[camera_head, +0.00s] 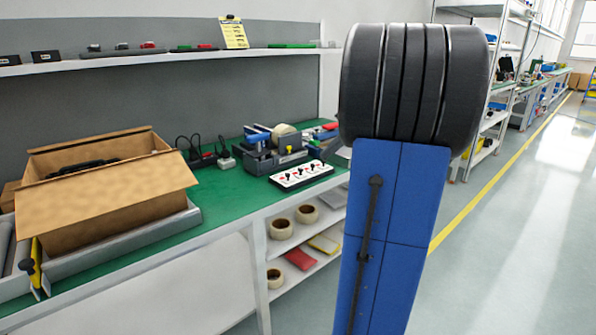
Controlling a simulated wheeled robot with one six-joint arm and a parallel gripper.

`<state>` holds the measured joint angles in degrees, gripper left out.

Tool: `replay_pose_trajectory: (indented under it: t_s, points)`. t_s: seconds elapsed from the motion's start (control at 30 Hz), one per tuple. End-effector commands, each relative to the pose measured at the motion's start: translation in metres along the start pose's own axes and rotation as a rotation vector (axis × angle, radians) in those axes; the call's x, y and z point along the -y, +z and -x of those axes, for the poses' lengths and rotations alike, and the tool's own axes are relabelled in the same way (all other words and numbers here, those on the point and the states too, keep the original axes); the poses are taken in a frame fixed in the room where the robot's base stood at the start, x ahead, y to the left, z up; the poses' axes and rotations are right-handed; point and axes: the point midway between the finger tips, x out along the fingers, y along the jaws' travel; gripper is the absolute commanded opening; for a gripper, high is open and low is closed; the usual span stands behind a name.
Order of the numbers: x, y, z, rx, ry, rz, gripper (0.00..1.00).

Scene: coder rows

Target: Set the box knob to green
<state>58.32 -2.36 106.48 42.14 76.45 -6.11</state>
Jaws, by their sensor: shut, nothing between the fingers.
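A white panel (301,175) with several small black levers or knobs on red marks lies on the green bench top, right of centre. I cannot tell whether one of these is the box knob. No green setting can be made out on it. At the lower left, a small black round part (26,265) sits by a yellow strip beside the grey tray; what it is, I cannot tell. My gripper is not in view. My blue arm link with its dark joint stands large in front and hides part of the scene behind it.
An open cardboard box (110,205) rests in a grey tray on the green bench (232,190). Tape rolls (280,228) lie on the lower shelf. The floor at right is clear.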

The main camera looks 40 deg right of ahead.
Motion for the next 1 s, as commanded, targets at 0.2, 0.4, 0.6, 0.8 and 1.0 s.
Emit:
replay_pose_trajectory:
  t_s: [0.2,0.4,0.6,0.8,1.0]
  points:
    - [-0.001,-0.001,0.000,0.000,-0.002,-0.002,0.00]
    - [-0.001,-0.001,-0.002,0.000,-0.001,-0.002,0.00]
    - [-0.001,0.000,-0.021,0.003,-0.001,-0.002,0.00]
    - [0.000,0.000,-0.056,0.003,0.000,-0.002,0.00]
    - [0.000,0.000,-0.091,0.003,0.000,-0.002,0.00]
